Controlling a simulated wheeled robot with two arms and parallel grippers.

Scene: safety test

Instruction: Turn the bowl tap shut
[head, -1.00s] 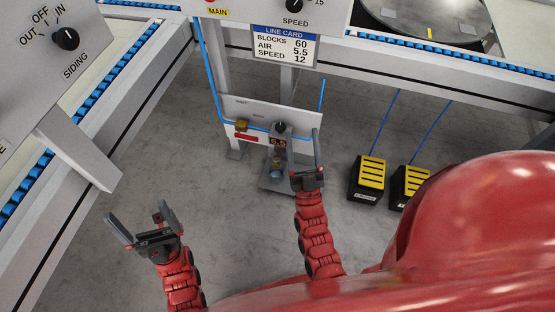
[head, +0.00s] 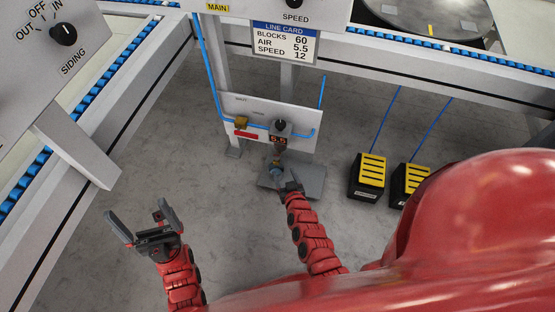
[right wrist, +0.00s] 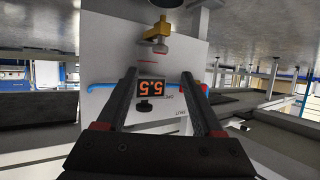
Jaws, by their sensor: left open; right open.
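A regulator with a black knob (head: 280,125) and an orange display (head: 279,139) reading 5.5 is on a low white panel (head: 305,143). A bowl (head: 277,171) hangs below it, partly hidden. My left gripper (head: 144,222) is open and empty over the floor.
A brass valve (head: 241,123) with a red handle (head: 246,135) is left on the panel, with blue tubing (head: 212,80). A grey plate (head: 308,178) lies below. Two yellow-black pedals (head: 369,175) stand right. A line card (head: 285,41) hangs above.

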